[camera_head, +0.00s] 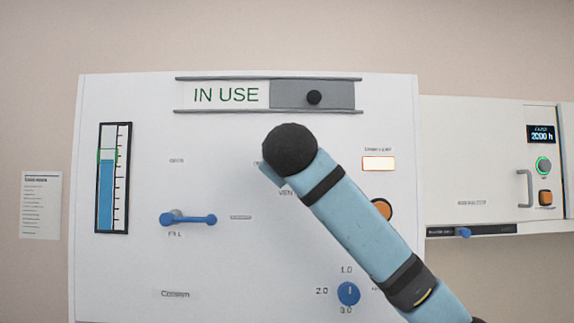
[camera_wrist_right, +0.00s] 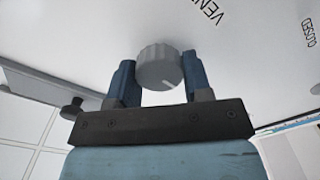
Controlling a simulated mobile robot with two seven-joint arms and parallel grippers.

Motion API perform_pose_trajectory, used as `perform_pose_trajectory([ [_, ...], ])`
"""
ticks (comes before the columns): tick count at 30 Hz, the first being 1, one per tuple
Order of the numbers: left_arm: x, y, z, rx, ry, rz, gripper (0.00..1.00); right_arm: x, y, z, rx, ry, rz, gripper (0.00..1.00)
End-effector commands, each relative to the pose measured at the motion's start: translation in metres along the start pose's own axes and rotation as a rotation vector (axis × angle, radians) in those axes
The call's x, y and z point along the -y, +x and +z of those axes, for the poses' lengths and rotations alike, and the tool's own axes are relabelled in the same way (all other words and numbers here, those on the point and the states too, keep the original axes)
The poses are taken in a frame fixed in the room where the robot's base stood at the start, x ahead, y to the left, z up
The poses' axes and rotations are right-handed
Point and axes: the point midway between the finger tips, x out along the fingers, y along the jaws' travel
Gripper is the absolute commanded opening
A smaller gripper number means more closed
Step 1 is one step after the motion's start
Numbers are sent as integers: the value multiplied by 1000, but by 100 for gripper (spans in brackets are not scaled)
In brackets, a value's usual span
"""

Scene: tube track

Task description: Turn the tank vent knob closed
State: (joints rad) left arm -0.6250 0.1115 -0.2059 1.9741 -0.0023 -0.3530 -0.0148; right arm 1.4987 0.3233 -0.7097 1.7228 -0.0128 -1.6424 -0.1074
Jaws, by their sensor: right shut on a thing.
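The vent knob (camera_wrist_right: 158,68) is a round grey ribbed knob on the white panel, seen in the right wrist view with part of the label "VENT" beside it. My right gripper (camera_wrist_right: 157,82) has its two blue fingers on either side of the knob and is shut on it. In the head view my right arm (camera_head: 345,215) reaches up across the panel and hides the knob and the gripper's fingers. My left gripper is not in view.
The white tank panel (camera_head: 120,265) carries a blue level gauge (camera_head: 107,185), a blue fill lever (camera_head: 188,219), a blue dial (camera_head: 348,293) and an "IN USE" slider (camera_head: 313,97). An orange button (camera_head: 383,208) is partly behind my arm. Another white unit (camera_head: 475,150) is at right.

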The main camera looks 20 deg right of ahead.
Motion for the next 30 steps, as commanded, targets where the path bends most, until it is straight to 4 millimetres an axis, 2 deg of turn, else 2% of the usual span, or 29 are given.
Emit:
perform_pose_trajectory([
  [12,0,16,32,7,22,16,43,5,0,3,0,326,-4,22],
  [21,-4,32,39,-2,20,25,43,4,0,2,1,611,-6,22],
  [30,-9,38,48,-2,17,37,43,2,0,2,3,896,-5,22],
])
